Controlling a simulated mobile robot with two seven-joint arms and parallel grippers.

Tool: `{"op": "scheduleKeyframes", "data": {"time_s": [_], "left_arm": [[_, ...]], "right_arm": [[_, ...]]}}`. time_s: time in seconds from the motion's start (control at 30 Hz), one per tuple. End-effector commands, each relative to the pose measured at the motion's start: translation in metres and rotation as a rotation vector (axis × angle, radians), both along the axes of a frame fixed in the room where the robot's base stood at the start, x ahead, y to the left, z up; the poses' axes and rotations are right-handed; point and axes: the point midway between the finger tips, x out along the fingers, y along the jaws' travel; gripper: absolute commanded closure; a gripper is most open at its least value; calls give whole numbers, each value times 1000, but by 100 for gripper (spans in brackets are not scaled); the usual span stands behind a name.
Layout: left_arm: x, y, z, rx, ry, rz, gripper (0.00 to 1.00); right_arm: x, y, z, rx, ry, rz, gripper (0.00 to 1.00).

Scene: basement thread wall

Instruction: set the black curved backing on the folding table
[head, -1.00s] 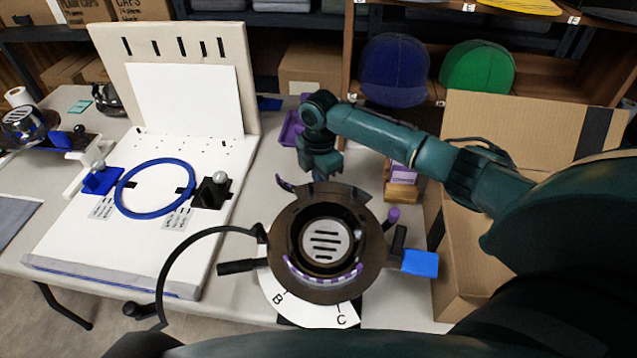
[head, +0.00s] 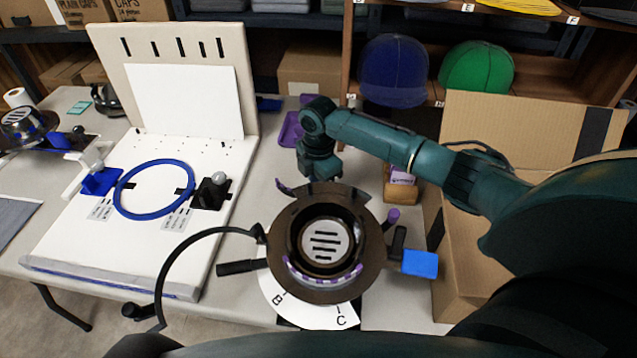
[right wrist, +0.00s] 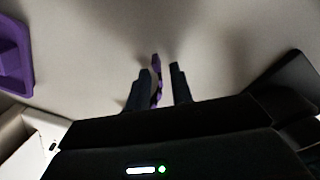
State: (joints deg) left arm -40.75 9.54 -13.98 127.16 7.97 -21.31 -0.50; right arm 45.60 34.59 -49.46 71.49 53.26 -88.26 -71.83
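The folding table (head: 244,216) is pale and runs across the head view. I cannot clearly pick out the black curved backing; a narrow dark strip with purple patches (right wrist: 156,82) shows between my right fingers in the right wrist view. My right gripper (right wrist: 161,80) points down toward the table, fingers apart, with a gap between the strip and one finger. In the head view my right gripper (head: 322,172) is just behind the round dark cap fixture (head: 365,245); its fingertips are mostly hidden. My left gripper is not in view.
A white board fixture (head: 100,235) with a blue ring (head: 122,198) stands at left. A purple tray (head: 290,130) lies behind my gripper, and a cardboard box (head: 470,250) stands at right. A thin black curved bar (head: 172,265) reaches left from the cap fixture.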

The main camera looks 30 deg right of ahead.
Motion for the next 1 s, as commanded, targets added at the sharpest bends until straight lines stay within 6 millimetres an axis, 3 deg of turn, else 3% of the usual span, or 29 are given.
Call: {"op": "scheduleKeyframes", "data": {"time_s": [0.17, 0.6, 0.8, 1.0], "left_arm": [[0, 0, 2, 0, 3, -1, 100], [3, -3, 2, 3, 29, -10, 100], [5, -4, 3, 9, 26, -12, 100], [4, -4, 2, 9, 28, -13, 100]], "right_arm": [[1, 0, 16, 0, -4, 0, 78], [1, 0, 104, 1, -3, 0, 78], [0, 0, 122, 0, -1, -1, 78], [0, 0, 124, 0, 0, -1, 78]]}}
